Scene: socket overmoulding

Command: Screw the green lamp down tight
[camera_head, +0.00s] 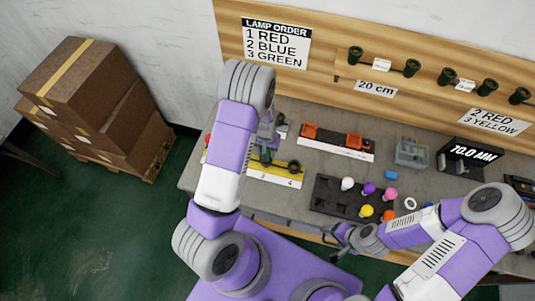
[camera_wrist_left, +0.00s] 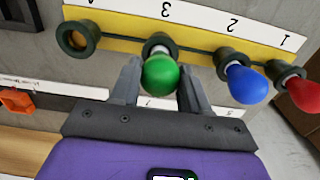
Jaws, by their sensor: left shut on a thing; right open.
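The green lamp (camera_wrist_left: 160,75) stands in the socket (camera_wrist_left: 159,43) by the number 3 on the yellow-edged strip. My left gripper (camera_wrist_left: 158,88) is shut on the green lamp, with one finger on each side of it. In the head view, my left arm hides the lamp and much of the strip (camera_head: 262,169). A blue lamp (camera_wrist_left: 243,84) and a red lamp (camera_wrist_left: 303,94) sit in the neighbouring sockets. The socket (camera_wrist_left: 78,38) at the other end holds no lamp. My right gripper (camera_head: 338,238) is open and empty at the bench's front edge.
A dark tray (camera_head: 325,199) holds white, purple, pink, yellow and possibly orange lamps. A lamp-order sign (camera_head: 276,43) reads red, blue, green.

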